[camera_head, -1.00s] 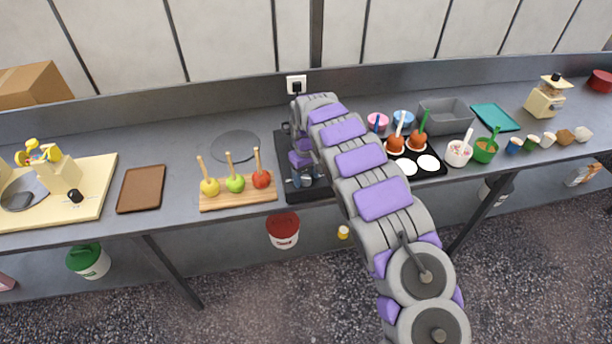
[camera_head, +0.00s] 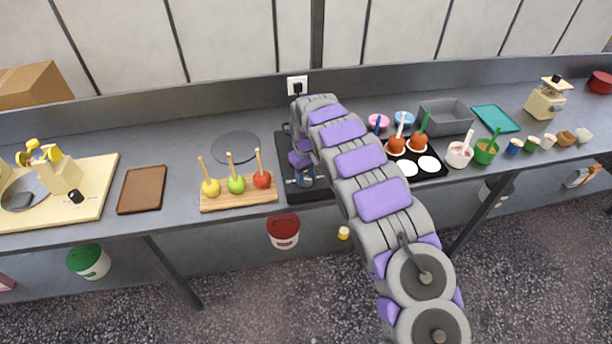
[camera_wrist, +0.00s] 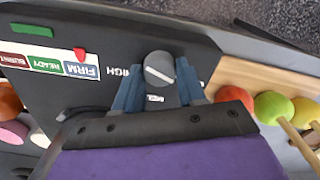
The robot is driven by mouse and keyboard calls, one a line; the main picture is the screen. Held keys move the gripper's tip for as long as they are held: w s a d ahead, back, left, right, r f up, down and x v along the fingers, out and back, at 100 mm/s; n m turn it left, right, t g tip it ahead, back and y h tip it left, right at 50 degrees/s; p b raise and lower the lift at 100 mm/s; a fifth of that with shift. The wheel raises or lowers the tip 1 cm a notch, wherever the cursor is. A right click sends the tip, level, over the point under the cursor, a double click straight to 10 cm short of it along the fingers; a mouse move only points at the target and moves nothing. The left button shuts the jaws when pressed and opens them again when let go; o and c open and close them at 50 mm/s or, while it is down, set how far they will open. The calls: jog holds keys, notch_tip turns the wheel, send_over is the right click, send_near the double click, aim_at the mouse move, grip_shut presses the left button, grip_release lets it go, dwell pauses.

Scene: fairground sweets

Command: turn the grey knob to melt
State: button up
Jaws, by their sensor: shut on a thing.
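The grey knob (camera_wrist: 160,68) with a white line across its face sits on a black panel (camera_wrist: 60,80) in the wrist view. My gripper (camera_wrist: 158,70) has its two blue fingers on either side of it, shut on the knob. The white line lies slantwise. A label starting "MEL" shows between the fingers, partly hidden, and a "HIGH" label, partly covered, lies left of the knob. In the head view my gripper (camera_head: 302,180) is over the front of the black unit (camera_head: 285,158), and my arm hides much of it; the knob cannot be made out there.
A coloured strip (camera_wrist: 45,62) reads FIRM, READY and BURNT, with a red pointer (camera_wrist: 80,53) near FIRM. A wooden board (camera_head: 240,200) with three apples on sticks stands just left of the unit. A black tray (camera_head: 430,172) with dipped apples lies right of my arm.

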jog(key=m+p, duration=0.2)
jog(key=m, duration=0.1)
jog(key=shift+a+r+m+p, duration=0.1)
jog(key=shift+r+m+p, duration=0.05)
jog(key=shift+m+p, duration=0.2)
jog(key=m+p, duration=0.1)
jog(key=m, duration=0.2)
jog(key=m+p, duration=0.1)
jog(key=m, duration=0.2)
jog(key=shift+s+f+m+p, duration=0.15)
jog(key=shift+m+p, duration=0.4)
jog(key=shift+m, duration=1.4)
jog(key=o, duration=1.1)
jog(key=shift+c, duration=0.2)
